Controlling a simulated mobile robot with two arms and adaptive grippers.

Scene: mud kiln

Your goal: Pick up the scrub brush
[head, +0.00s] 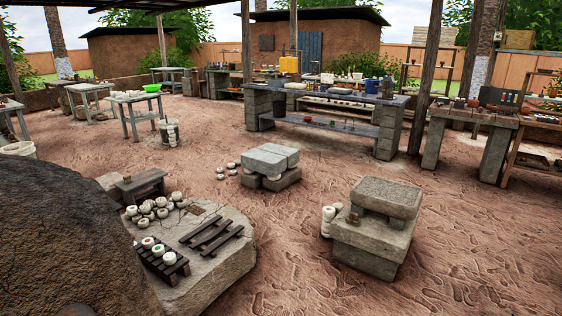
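I cannot make out a scrub brush; many items on the far benches are too small to tell apart. The wooden table (484,117) at the right also holds small items. Neither of my grippers shows in the head view.
A dark mound (62,235) fills the lower left. Beside it a stone slab (215,270) bears pots and slatted racks. Stacked stone blocks stand at centre (268,163) and right (372,250). Bare earth floor (310,200) lies open between them and the workbench.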

